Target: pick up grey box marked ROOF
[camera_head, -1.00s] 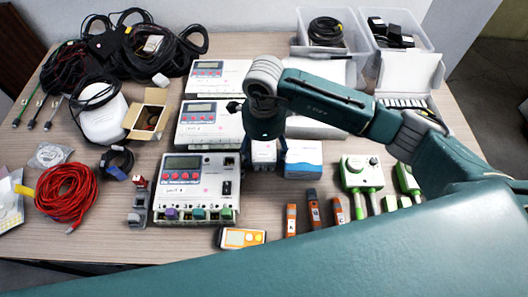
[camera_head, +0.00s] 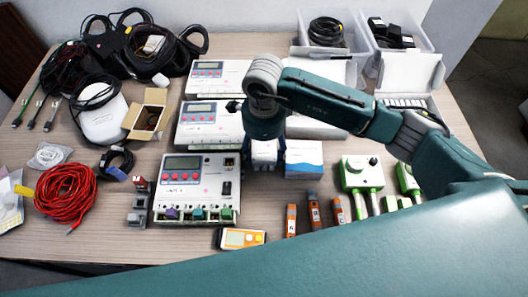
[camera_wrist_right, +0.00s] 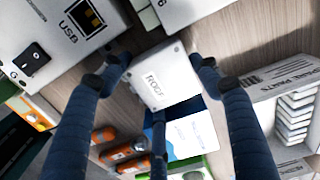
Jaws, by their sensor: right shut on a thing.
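The small pale grey box marked ROOF (camera_wrist_right: 168,78) is in the middle of the wrist view, its lettered face toward the camera. My right gripper (camera_wrist_right: 160,82) has its dark blue fingers around it, shut on the box. In the head view the box (camera_head: 264,153) shows in part below my right gripper (camera_head: 265,142), between the measuring units and a white and blue box (camera_head: 304,158). Whether the box touches the table is hard to tell. My left gripper is not in view.
A white unit with a USB port (camera_head: 195,190) stands close on the left. Orange-marked sticks (camera_head: 314,212) and a green-white device (camera_head: 362,172) lie in front and to the right. A white box with an open lid (camera_head: 410,75) and clear bins (camera_head: 335,42) are behind.

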